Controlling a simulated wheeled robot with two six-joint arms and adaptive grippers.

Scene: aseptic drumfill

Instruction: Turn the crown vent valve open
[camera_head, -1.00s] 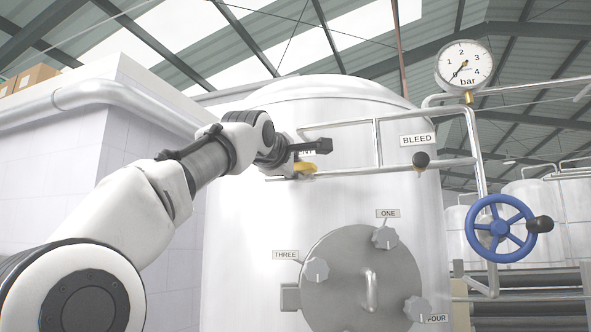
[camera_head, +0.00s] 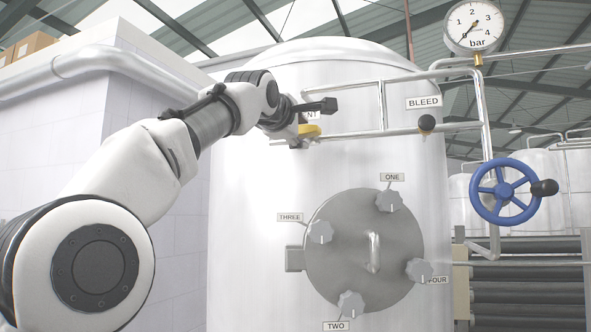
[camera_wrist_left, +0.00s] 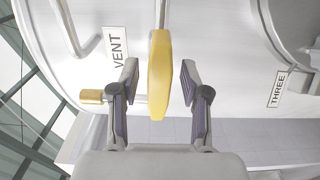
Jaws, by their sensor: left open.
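The crown vent valve has a yellow lever handle (camera_head: 309,130) on the upper pipe of the steel tank, beside a partly covered VENT label (camera_head: 313,115). In the left wrist view the yellow handle (camera_wrist_left: 160,75) stands between the two fingers of my left gripper (camera_wrist_left: 157,85), with a gap on each side. The VENT label (camera_wrist_left: 117,55) is left of it there, with a brass fitting (camera_wrist_left: 92,97) below the label. My left gripper (camera_head: 318,118) is open around the handle in the head view, its arm covering part of the valve. My right gripper is not in view.
The tank (camera_head: 250,200) carries a round hatch (camera_head: 350,250) with several knobs. A black BLEED knob (camera_head: 427,123), a pressure gauge (camera_head: 474,26) reading near zero and a blue handwheel (camera_head: 500,190) are to the right. A tiled wall (camera_head: 60,140) stands at left.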

